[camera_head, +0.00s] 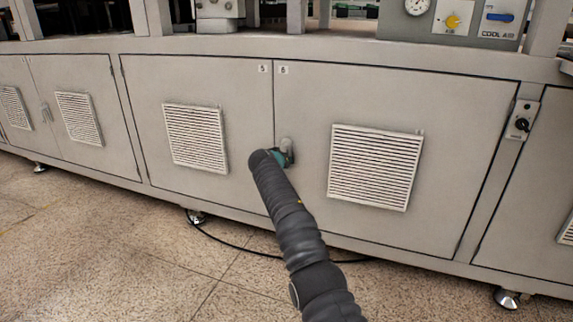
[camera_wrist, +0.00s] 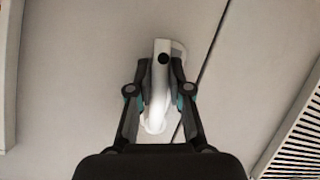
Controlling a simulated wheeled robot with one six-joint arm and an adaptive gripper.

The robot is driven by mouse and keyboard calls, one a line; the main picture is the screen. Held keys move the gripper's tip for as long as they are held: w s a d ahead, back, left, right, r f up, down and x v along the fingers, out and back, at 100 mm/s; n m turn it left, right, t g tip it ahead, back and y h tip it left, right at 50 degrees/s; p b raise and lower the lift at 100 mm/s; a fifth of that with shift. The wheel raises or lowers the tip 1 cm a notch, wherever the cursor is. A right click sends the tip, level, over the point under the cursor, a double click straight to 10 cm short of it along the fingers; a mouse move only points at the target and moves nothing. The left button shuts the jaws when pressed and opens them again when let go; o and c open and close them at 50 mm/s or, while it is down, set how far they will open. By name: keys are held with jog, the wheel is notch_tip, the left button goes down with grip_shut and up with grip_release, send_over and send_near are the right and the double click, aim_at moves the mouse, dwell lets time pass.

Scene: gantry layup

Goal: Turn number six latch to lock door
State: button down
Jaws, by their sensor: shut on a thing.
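The door marked 6 (camera_head: 315,108) is the right one of a pair of grey cabinet doors, and it looks flush with the cabinet front. Its latch (camera_head: 287,146) is a small light handle just right of the seam between doors 5 and 6. In the wrist view the latch (camera_wrist: 156,118) is a pale lever with a dark round spot near its top. My gripper (camera_head: 279,156) reaches it from the front. The fingers (camera_wrist: 162,76) are closed around the lever, one on each side. My arm and gripper hide part of the latch in the head view.
Door 5 (camera_head: 210,85) is on the left. Louvred vents (camera_head: 375,167) sit on both doors. A switch box (camera_head: 522,119) is at the right. A dark cable (camera_head: 235,244) lies on the floor below. The floor in front is otherwise clear.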

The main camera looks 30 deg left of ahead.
jog(key=shift+w+r, duration=0.1)
jog(key=shift+r, duration=0.15)
jog(key=c, duration=1.1)
grip_release()
jog(key=shift+w+d, duration=0.1)
jog(key=shift+d, duration=0.05)
jog(key=shift+c, duration=0.2)
jog(key=shift+w+d+f, duration=0.1)
jog(key=shift+d, duration=0.05)
jog(key=v, duration=1.2)
